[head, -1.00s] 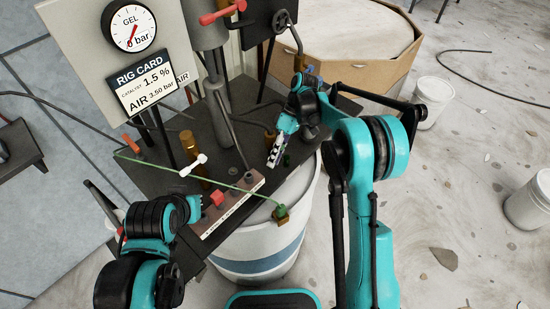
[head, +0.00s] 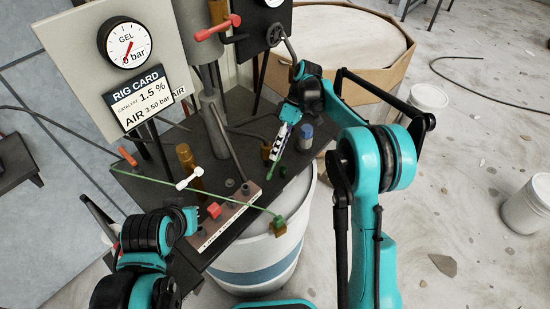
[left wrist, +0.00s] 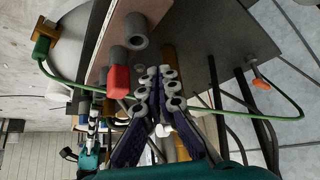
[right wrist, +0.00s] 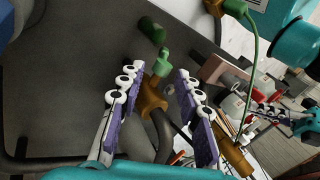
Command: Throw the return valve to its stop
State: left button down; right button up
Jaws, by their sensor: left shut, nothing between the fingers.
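A brass valve body (right wrist: 152,97) with a green handle (right wrist: 163,62) shows between the fingers of my right gripper (right wrist: 155,80) in the right wrist view. The fingers are apart, one on each side, and I see no grip on it. In the head view my right gripper (head: 278,145) points down at the bench's right side, by a green lever (head: 274,172). My left gripper (left wrist: 160,72) is shut and empty, beside a red cap (left wrist: 118,80); that red block (head: 213,210) also shows in the head view. No label tells me which valve is the return.
A red-handled valve (head: 217,27) sits above. A green hose (head: 240,202) crosses the front to a drum (head: 255,265). A blue-topped container (head: 306,138) stands right of my right gripper.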

aim_at(270, 171)
jog(key=s+n+t+p, duration=0.1)
jog(key=n, duration=0.2)
jog(key=a+r+n+t+h+p, duration=0.1)
jog(key=n, duration=0.1)
jog(key=s+a+n+t+h+p, duration=0.1)
jog(key=n, duration=0.2)
jog(key=shift+s+r+n+p, duration=0.15)
jog(key=shift+s+n+p, duration=0.15)
jog(key=shift+s, duration=0.05)
jog(key=n, duration=0.2)
jog(key=s+n+t+p, duration=0.1)
jog(key=n, duration=0.1)
jog(key=shift+s+r+n+h, duration=0.1)
jog(key=shift+r+n+h, duration=0.1)
jog(key=shift+n+h, duration=0.15)
jog(key=f+n, duration=0.1)
jog(key=f, duration=0.1)
jog(key=f+n, duration=0.1)
jog(key=f, duration=0.2)
jog(key=f+n+t+b, duration=0.1)
jog(key=f, duration=0.1)
jog(key=shift+s+a+f+h, duration=0.1)
jog(key=shift+a+f+h, duration=0.25)
jog(key=shift+a, duration=0.05)
grip_shut()
